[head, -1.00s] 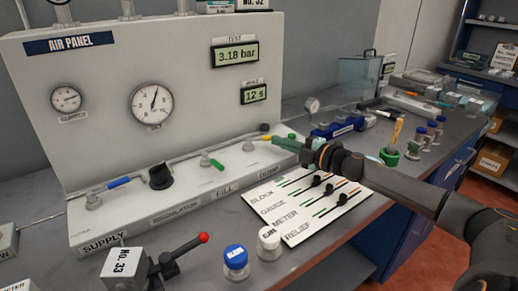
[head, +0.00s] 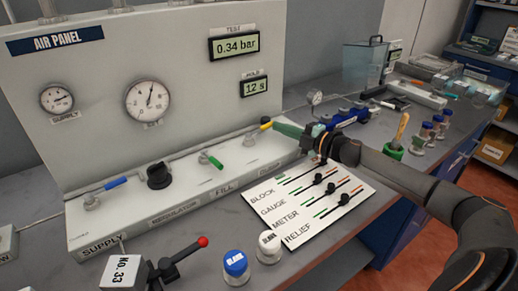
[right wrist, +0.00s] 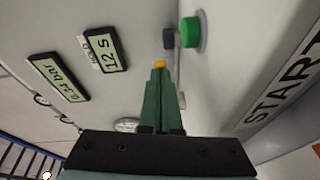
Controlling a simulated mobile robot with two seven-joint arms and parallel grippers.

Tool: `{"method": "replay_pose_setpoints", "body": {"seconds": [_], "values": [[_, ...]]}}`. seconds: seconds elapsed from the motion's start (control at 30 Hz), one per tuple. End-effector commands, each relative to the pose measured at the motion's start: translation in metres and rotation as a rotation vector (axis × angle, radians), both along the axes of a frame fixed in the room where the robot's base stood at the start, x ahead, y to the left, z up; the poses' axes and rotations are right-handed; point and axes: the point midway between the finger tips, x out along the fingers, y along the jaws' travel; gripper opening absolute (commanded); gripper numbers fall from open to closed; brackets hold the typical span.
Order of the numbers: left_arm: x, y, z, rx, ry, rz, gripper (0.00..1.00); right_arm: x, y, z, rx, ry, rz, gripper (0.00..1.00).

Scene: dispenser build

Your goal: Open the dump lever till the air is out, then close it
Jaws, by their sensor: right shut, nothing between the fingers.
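The dump lever (head: 266,121) shows as a small yellow tip at the right end of the panel's valve row. My right gripper (head: 276,127) is shut and empty, with its green fingertips right at the lever. In the right wrist view the yellow lever tip (right wrist: 159,64) sits just beyond the closed fingertips (right wrist: 158,72). I cannot tell whether they touch. The fingers hide much of the dump valve, and its exact angle is unclear. The test display (head: 235,46) reads 0.34 bar. My left gripper is not in view.
The green fill lever (head: 214,162), black regulator knob (head: 159,175) and blue supply lever (head: 115,183) stand left along the panel. A white card with black sliders (head: 288,205) lies below my right arm. A green button (right wrist: 190,32) is close to the fingers in the wrist view.

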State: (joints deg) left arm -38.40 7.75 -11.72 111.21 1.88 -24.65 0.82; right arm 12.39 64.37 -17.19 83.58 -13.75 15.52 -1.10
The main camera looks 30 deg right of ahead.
Motion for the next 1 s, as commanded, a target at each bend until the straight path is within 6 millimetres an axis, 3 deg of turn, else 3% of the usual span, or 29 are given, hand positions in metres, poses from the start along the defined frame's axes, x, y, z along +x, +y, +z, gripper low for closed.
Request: {"method": "replay_pose_setpoints", "body": {"seconds": [0.53, 1.0], "values": [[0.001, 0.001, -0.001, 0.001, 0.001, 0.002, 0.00, -0.001, -0.003, 0.002, 0.000, -0.002, -0.009, 0.00], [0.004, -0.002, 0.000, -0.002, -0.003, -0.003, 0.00, -0.037, -0.012, 0.001, 0.001, 0.002, -0.003, 0.00]]}}
